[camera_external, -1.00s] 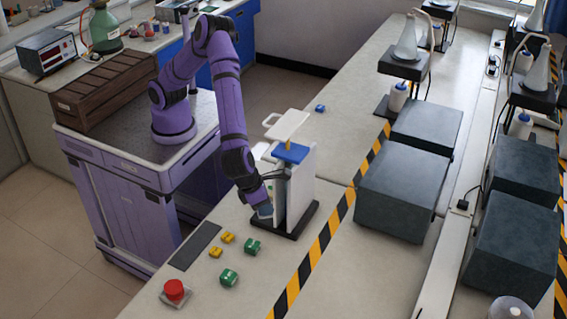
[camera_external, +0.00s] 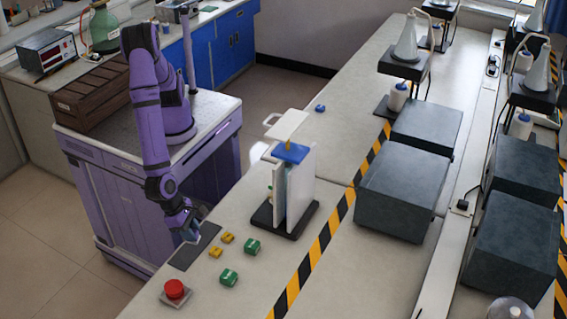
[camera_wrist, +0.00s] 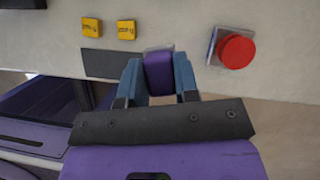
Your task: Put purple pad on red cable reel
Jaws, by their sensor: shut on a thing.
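My gripper (camera_external: 190,238) is low over the near end of the bench, above the dark mat. In the wrist view my gripper (camera_wrist: 158,72) has its two blue fingers shut on a purple pad (camera_wrist: 159,75), which sits between the fingertips. The pad cannot be made out in the external view. A round red object (camera_external: 175,288) on a grey square base stands on the bench near its front corner. It also shows at the right in the wrist view (camera_wrist: 237,51), apart from the gripper. It looks like a push button; I see nothing clearly a cable reel.
A stand with white upright panels and a blue top (camera_external: 291,153) rises beyond the gripper. Yellow blocks (camera_external: 228,237) and green blocks (camera_external: 229,277) lie beside the dark mat (camera_external: 204,236). Big grey boxes (camera_external: 400,190) stand past the striped tape.

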